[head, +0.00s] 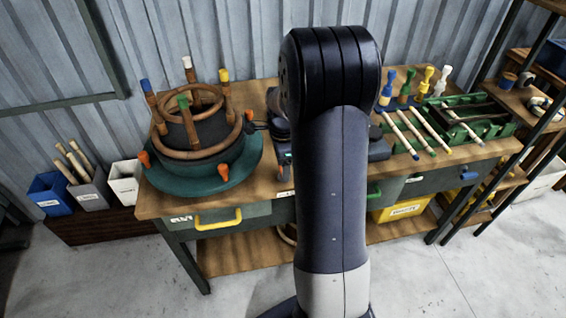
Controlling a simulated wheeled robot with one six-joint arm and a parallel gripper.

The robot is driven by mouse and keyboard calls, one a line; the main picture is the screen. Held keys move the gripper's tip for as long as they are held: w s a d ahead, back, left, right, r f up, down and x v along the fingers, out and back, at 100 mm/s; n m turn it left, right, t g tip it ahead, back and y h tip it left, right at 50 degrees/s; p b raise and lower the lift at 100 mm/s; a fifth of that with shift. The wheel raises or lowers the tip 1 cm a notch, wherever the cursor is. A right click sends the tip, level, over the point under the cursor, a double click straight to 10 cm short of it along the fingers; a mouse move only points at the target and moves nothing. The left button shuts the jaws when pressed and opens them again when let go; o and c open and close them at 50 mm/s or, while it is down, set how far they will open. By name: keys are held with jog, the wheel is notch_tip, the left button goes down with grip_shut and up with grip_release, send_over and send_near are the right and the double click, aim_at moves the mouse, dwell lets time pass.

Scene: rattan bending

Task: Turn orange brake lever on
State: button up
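A dark green round turntable (238,175) stands on the left part of the workbench, carrying a bent rattan form (190,152). Orange pieces show around its lower edge: one at the left (144,160), one at the front right (223,170) and one at the upper right (249,115). I cannot tell which of them, if any, is the brake lever, or its on or off position. My arm rises through the middle of the head view and hides part of the bench.
The wooden workbench (160,205) has a drawer with a yellow handle (218,219). A green rack (470,126) with rods and colored-top pegs stands at the right. Blue (50,197) and white (124,184) bins stand left. Concrete floor (420,285) is clear in front.

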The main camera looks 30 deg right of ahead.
jog(key=o, duration=1)
jog(key=shift+r, duration=0.15)
notch_tip(320, 180, up, 11)
jog(key=shift+f, duration=0.2)
notch_tip(320, 180, down, 11)
jog(key=shift+f, duration=0.1)
jog(key=shift+n, duration=0.3)
